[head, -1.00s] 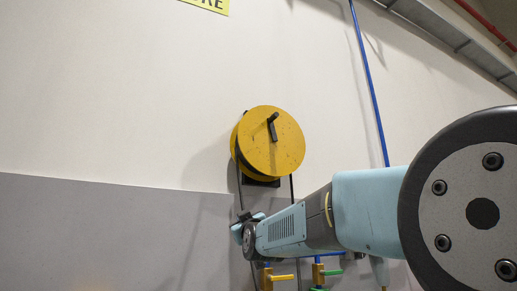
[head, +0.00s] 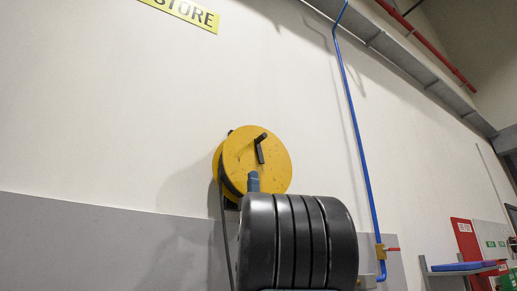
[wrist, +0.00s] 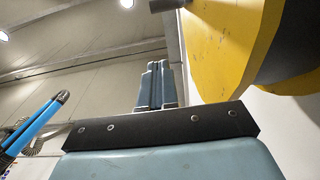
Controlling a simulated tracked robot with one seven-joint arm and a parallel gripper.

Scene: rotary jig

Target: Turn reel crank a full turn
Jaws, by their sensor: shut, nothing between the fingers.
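The yellow reel (head: 238,172) hangs on the wall, seen face-on at a slant in the head view. Its dark crank (head: 260,150) sticks out near the top of its face. In the wrist view the reel (wrist: 232,40) fills the upper right, with a dark grey round bar, probably the crank handle (wrist: 165,4), at the top edge. My gripper (wrist: 157,85) is shut and empty, apart from the reel and left of its disc in that view. In the head view my black ribbed arm link covers the reel's lower edge; a small blue-grey part, probably my gripper (head: 253,182), shows above it, below the crank.
A blue pipe (head: 355,110) runs down the wall right of the reel, with a brass valve (head: 381,251) low on it. A shelf with blue items (head: 457,267) and a red panel (head: 465,240) stand at the far right. A dark hose (head: 225,240) hangs below the reel.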

